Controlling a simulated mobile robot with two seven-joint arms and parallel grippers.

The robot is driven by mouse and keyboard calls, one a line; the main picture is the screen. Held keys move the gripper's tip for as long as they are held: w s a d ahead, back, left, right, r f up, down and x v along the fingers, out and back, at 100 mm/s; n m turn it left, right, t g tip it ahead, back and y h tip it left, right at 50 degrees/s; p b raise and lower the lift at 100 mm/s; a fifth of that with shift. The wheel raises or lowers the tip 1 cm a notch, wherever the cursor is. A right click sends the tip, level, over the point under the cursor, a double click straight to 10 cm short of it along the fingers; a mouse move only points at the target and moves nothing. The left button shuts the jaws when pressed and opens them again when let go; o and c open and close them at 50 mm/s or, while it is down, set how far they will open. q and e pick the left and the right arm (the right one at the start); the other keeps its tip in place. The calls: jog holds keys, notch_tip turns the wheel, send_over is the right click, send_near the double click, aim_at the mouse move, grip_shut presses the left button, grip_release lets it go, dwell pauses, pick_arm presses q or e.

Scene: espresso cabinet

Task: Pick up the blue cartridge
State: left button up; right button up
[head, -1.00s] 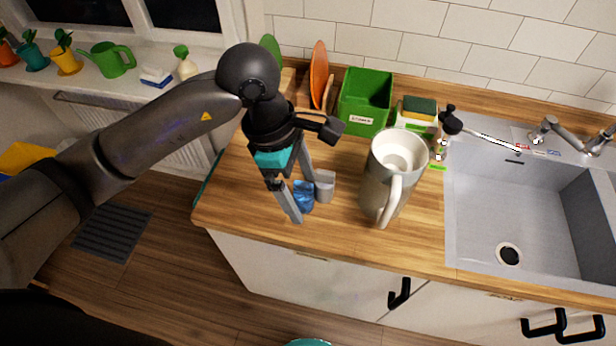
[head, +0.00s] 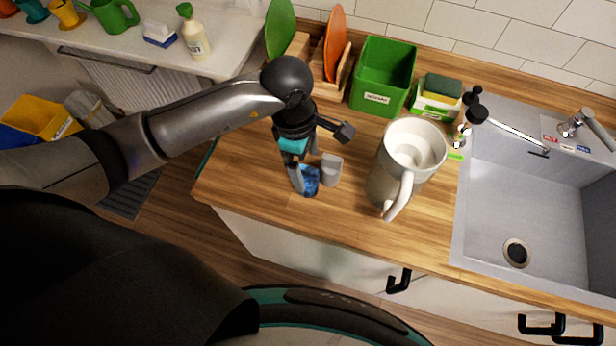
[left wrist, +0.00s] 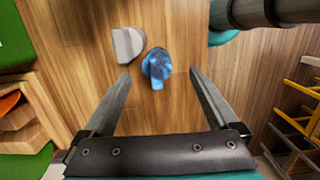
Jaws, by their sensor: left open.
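The blue cartridge (head: 310,181) stands on the wooden countertop near its left end; my left fingers partly hide it in the head view. In the left wrist view the blue cartridge (left wrist: 157,66) lies ahead of the fingertips, roughly between their lines and a little toward the left finger. My left gripper (head: 305,179) is open and empty, close to the cartridge; its two fingers (left wrist: 160,74) are spread apart in the left wrist view. A grey-white cartridge-like piece (head: 331,170) stands just right of the blue one, also seen in the left wrist view (left wrist: 128,45). My right gripper is not in view.
A large pale pitcher (head: 385,181) stands to the right. Behind are a green bin (head: 383,76), a rack with an orange plate (head: 335,43), and a sponge holder (head: 437,99). The sink (head: 520,205) is at the right. The counter's front left is clear.

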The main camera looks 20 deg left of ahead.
aim_at(307, 168)
pick_arm(q)
jog(key=shift+w+d+f+p, duration=0.1)
jog(key=shift+w+f+p, duration=0.1)
jog(key=shift+f, duration=1.15)
jog(key=shift+w+f+p, duration=0.1)
jog(key=shift+f+p, duration=0.05)
jog(key=shift+f, duration=1.2)
grip_shut()
jog(key=shift+r, duration=0.15)
